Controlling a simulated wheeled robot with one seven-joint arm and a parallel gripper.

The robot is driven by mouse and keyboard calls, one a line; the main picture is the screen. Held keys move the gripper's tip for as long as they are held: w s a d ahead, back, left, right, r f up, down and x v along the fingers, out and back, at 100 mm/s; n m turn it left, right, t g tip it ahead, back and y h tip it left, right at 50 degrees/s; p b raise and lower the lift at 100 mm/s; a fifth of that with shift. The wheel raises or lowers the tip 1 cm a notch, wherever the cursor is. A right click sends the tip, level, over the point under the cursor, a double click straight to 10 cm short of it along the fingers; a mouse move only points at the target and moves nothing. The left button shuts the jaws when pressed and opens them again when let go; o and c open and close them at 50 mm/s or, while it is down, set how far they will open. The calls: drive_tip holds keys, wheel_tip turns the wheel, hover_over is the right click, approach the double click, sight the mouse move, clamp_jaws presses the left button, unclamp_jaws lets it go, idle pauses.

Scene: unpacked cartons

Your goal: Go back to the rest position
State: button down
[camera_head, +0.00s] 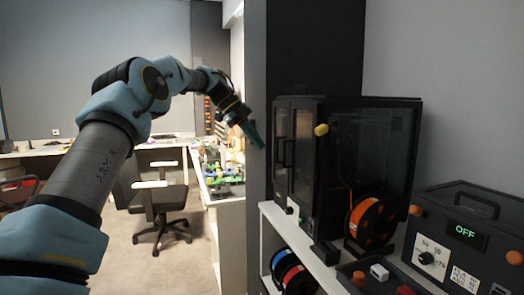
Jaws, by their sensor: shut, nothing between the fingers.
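My gripper (252,134) is at the end of my blue and grey arm, which reaches in from the lower left. It is raised in mid-air near the dark wall edge, left of the black cabinet. Its green fingers point down and to the right. They are together and hold nothing. The gripper looks small here, and its exact gap to the wall edge cannot be told.
A black cabinet (362,150) with an orange spool (370,222) stands on a white shelf (318,262) at right. A black box (462,240) with an "OFF" display is beside it. An office chair (163,197) and cluttered workbench (226,192) stand behind. Floor at centre left is clear.

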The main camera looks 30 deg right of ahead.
drive_tip(key=v, duration=0.6)
drive_tip(key=s+a+f+n+t+y, duration=0.2)
drive_tip(key=a+f+n, duration=0.5)
drive_tip(key=a+n, duration=0.25)
drive_tip(key=s+a+f+n+t+y, duration=0.2)
drive_tip(key=a+f+n, duration=0.55)
drive_tip(key=a, duration=0.25)
drive_tip(key=s+a+f+n, duration=0.3)
drive_tip(key=s+a+n, duration=0.2)
drive_tip(key=s+a, duration=0.1)
drive_tip(key=s+a+f+n+y, duration=0.1)
drive_tip(key=s+a+f+n, duration=0.2)
drive_tip(key=s+a, duration=0.3)
drive_tip(key=s+a+f+n+t+y, duration=0.1)
drive_tip(key=s+a+f+n, duration=0.3)
drive_tip(key=a, duration=0.5)
drive_tip(key=s+n, duration=0.2)
drive_tip(key=s, duration=0.1)
drive_tip(key=shift+n+p, duration=0.3)
drive_tip(key=shift+p, duration=0.1)
